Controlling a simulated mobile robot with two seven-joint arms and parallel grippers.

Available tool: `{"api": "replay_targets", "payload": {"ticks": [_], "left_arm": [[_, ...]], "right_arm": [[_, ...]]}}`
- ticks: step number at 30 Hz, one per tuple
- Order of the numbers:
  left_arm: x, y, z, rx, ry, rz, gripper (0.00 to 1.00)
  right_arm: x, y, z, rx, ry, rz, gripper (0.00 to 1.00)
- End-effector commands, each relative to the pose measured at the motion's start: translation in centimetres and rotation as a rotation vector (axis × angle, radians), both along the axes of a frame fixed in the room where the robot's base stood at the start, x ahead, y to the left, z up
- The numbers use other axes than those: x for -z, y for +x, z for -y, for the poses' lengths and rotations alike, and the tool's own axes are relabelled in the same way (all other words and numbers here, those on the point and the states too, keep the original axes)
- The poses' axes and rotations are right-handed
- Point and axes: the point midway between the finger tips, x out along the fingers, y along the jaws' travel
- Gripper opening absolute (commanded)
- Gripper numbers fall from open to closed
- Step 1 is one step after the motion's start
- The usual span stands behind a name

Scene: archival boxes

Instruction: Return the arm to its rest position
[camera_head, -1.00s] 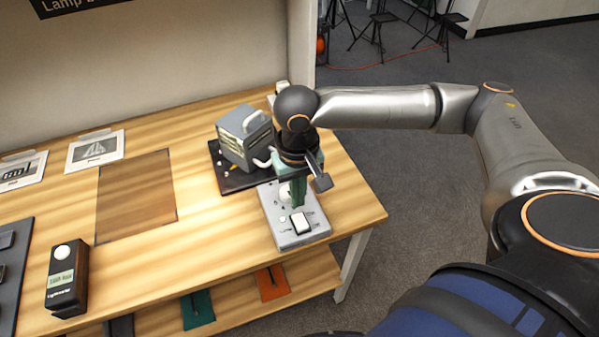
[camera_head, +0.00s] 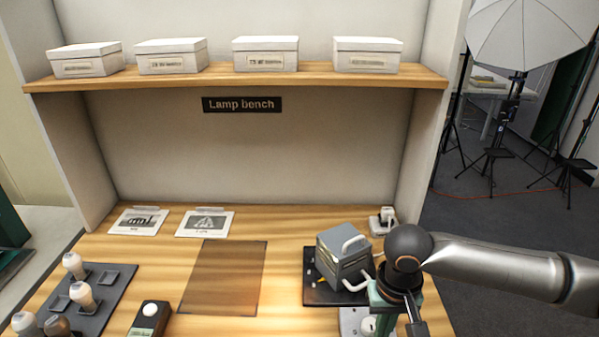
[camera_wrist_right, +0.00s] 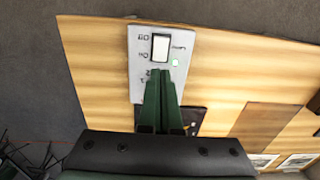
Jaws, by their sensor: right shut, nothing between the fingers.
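My right arm comes in from the right in the head view, and its wrist hangs over the right end of the wooden bench. My right gripper (camera_wrist_right: 161,78) is shut and empty, its green fingers together over the grey control box (camera_wrist_right: 137,60). The box has a white rocker switch (camera_wrist_right: 160,47) and a dial partly hidden by the fingers. In the head view the control box (camera_head: 350,318) shows only in part, behind the gripper and cut by the bottom edge. I cannot tell whether the fingertips touch it. My left gripper is not in view.
A grey lamp housing (camera_head: 344,257) stands on a black base (camera_head: 318,291) close left of my wrist. A socket (camera_head: 382,220) is behind it. A handheld meter (camera_head: 150,318) and a bulb tray (camera_head: 112,292) are left. A shelf (camera_head: 235,77) with several boxes spans above.

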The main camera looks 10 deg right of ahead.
Motion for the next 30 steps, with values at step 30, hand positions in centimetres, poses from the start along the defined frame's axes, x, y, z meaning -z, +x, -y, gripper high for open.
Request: {"api": "replay_targets", "payload": {"ticks": [30], "left_arm": [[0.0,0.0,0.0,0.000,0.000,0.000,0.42]], "right_arm": [[6.1,-7.0,-10.6,-0.490,0.197,0.434,0.00]]}}
